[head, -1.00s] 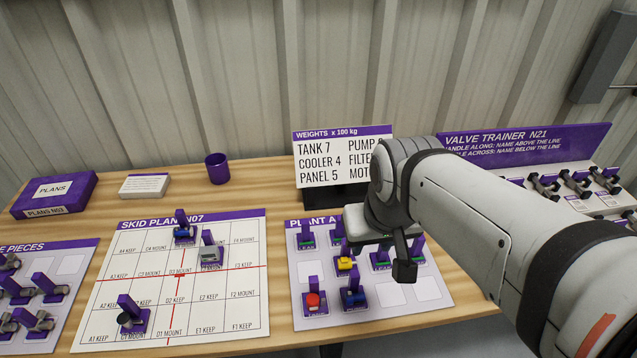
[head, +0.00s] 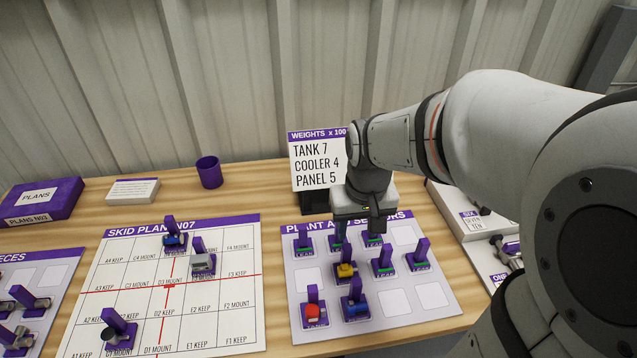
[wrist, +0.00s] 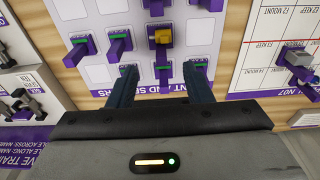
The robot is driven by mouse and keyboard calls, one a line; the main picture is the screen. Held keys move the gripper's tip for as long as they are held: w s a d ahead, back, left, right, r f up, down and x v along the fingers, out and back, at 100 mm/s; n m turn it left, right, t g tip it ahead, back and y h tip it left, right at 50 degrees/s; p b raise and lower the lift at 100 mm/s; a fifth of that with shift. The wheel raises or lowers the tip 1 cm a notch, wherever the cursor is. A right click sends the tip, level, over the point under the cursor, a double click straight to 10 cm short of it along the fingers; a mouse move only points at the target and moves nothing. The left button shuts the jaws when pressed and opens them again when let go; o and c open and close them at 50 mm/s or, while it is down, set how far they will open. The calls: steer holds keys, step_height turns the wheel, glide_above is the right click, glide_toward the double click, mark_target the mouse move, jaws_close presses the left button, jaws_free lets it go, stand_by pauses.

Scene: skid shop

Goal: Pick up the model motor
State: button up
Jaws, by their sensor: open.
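On the PLANT AND SENSORS board (head: 399,301) stand several small pieces with purple upright tabs. A blue piece (head: 355,306) is in the near row, beside a red piece (head: 312,311). A yellow piece (head: 346,271) stands behind the blue one and shows in the wrist view (wrist: 162,38). Their labels are too small to read, so I cannot tell which is the motor. My gripper (head: 372,228) is open over the board's far edge. In the wrist view its fingers (wrist: 161,82) are apart, with a green-topped piece (wrist: 163,72) seen between them; nothing is held.
Several green-topped pieces, such as one on the right (head: 384,263), crowd the board. The SKID PLAN N07 sheet (head: 210,305) at left holds a few pieces. A weights sign (head: 315,165) stands behind, partly hidden by my arm. A purple cup (head: 209,172) stands at the back.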

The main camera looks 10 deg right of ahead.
steer(key=g+b, duration=0.1)
steer(key=b, duration=0.1)
glide_above(348, 250)
step_height(348, 250, down, 7)
steer(key=shift+f+p, duration=0.4)
steer(key=shift+f, duration=3.5)
steer(key=shift+c, duration=0.5)
jaws_close()
